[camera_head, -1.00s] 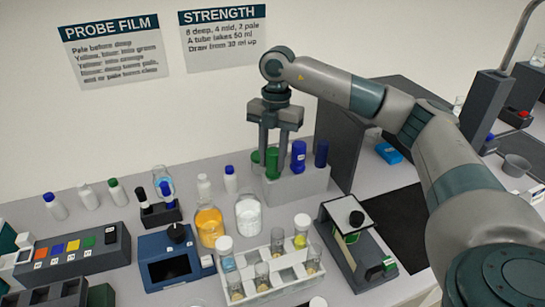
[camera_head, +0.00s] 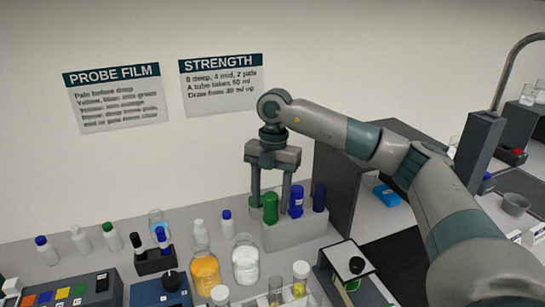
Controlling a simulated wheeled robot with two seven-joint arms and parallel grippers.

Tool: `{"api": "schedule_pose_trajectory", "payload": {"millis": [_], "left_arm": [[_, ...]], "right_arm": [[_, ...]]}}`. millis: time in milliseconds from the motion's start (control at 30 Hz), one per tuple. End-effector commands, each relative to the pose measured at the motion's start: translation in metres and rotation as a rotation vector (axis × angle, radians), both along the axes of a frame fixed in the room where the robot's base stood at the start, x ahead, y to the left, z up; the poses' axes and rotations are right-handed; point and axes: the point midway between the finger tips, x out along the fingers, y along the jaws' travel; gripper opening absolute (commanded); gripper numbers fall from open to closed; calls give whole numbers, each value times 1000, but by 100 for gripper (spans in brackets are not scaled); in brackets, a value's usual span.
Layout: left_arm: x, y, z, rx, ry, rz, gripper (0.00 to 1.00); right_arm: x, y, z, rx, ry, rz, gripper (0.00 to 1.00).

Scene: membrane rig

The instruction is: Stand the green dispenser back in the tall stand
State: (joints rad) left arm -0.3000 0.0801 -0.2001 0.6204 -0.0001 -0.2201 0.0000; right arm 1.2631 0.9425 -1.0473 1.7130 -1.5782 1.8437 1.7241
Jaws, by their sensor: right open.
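The green dispenser (camera_head: 270,208) stands upright in the light grey tall stand (camera_head: 296,235) at the middle back of the bench. My right gripper (camera_head: 271,200) points straight down over it. Its two fingers are apart, one on each side of the dispenser, with clearance visible between finger and dispenser on the right. A blue dispenser (camera_head: 296,201) and a dark blue one (camera_head: 319,197) stand to its right in the same stand. Another green shape (camera_head: 256,203) shows partly behind the left finger. The dispenser's lower end is hidden in the stand. My left gripper is out of view.
Bottles of orange (camera_head: 205,268) and white (camera_head: 245,265) contents stand in front left of the stand. A dark grey upright block (camera_head: 338,190) is close on its right. A tube rack with capped bottles is at the bottom edge. The wall is behind.

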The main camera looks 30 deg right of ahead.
Motion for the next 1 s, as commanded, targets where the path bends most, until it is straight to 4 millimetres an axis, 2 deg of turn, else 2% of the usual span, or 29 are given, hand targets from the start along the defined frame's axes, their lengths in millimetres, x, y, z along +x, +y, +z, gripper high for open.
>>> {"api": "schedule_pose_trajectory", "payload": {"millis": [233,300,433,800,1000], "left_arm": [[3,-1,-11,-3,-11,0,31],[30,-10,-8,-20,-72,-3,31],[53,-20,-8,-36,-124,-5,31],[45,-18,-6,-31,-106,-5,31],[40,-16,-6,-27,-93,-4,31]], "right_arm": [[4,-3,35,1,-5,0,51],[5,-5,49,3,-6,0,51],[6,-8,76,1,-4,-1,51],[10,-14,127,-1,-3,-1,51],[11,-17,148,0,-1,0,51]]}}
